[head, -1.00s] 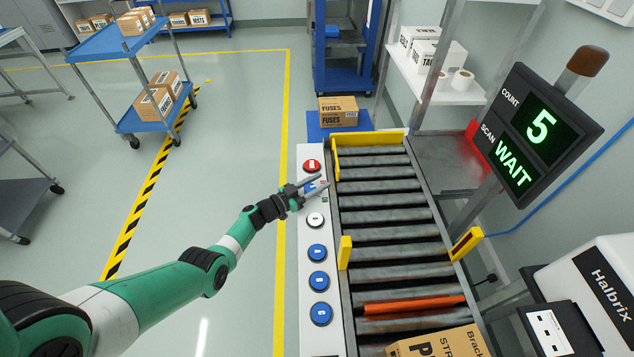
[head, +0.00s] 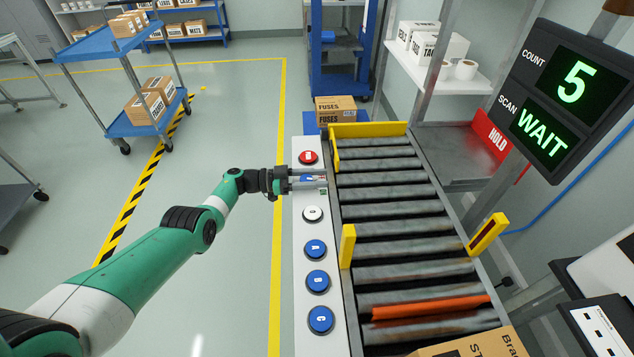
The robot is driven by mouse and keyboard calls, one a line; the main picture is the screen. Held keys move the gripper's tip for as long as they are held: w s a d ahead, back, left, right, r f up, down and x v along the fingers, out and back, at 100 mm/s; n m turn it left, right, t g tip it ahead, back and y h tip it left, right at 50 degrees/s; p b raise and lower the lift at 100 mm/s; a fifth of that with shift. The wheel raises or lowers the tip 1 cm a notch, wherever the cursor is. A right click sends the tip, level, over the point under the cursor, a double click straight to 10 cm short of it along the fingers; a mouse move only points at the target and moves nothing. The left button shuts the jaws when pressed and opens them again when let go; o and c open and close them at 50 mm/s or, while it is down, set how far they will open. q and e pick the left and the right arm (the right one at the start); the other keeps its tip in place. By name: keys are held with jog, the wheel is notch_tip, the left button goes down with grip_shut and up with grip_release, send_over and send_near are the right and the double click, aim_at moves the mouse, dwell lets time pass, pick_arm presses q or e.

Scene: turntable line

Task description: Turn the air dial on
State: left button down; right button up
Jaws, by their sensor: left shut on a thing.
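The air dial (head: 307,178) is a small blue knob on the white control panel (head: 322,341), below the red button. It is mostly hidden by my left gripper (head: 318,182). My left gripper reaches in from the left, with its fingers pointing right across the panel, and is shut on the dial. The dial's label and pointer cannot be read. My right gripper does not show.
On the panel, a red button (head: 308,157) sits just above the dial, with a white button (head: 313,213) and blue buttons (head: 316,249) below it. The roller conveyor (head: 385,195) runs alongside. A display (head: 560,100) shows COUNT 5 and SCAN WAIT.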

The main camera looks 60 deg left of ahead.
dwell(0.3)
pick_arm(q)
jog(key=shift+c, duration=1.9)
grip_release()
jog(key=shift+s, duration=0.1)
jog(key=shift+s+a, duration=0.2)
jog(key=shift+s, duration=0.15)
jog(key=v, duration=1)
jog(key=shift+s+p, duration=0.3)
jog(key=shift+p, duration=0.15)
jog(key=shift+a, duration=0.15)
